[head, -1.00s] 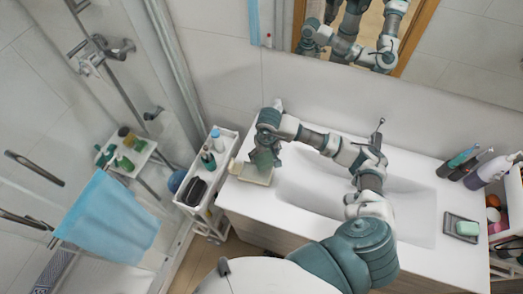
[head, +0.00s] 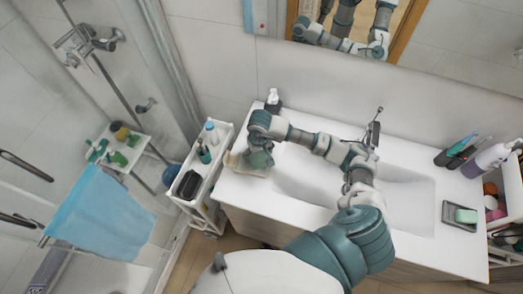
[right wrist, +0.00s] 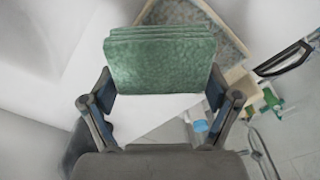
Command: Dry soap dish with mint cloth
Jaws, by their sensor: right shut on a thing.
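My right gripper (head: 260,150) is over the left end of the white counter. It is shut on a folded green mint cloth (right wrist: 160,60), which stands out between its fingers in the right wrist view. In the head view the cloth (head: 260,160) is partly hidden by the gripper. Below it lies a shallow cream-edged tray (head: 241,166), partly covered; I cannot tell whether the cloth touches it. A dark grey soap dish (head: 447,218) with a pale green soap bar (head: 466,216) is at the right end of the counter. My left gripper is not in view.
A white basin (head: 410,195) with a tap (head: 373,128) lies under my right arm. A dispenser bottle (head: 272,101) stands behind the gripper. A white trolley (head: 215,180) is left of the counter. Bottles (head: 488,160) stand at the right end. A blue towel (head: 103,217) hangs at left.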

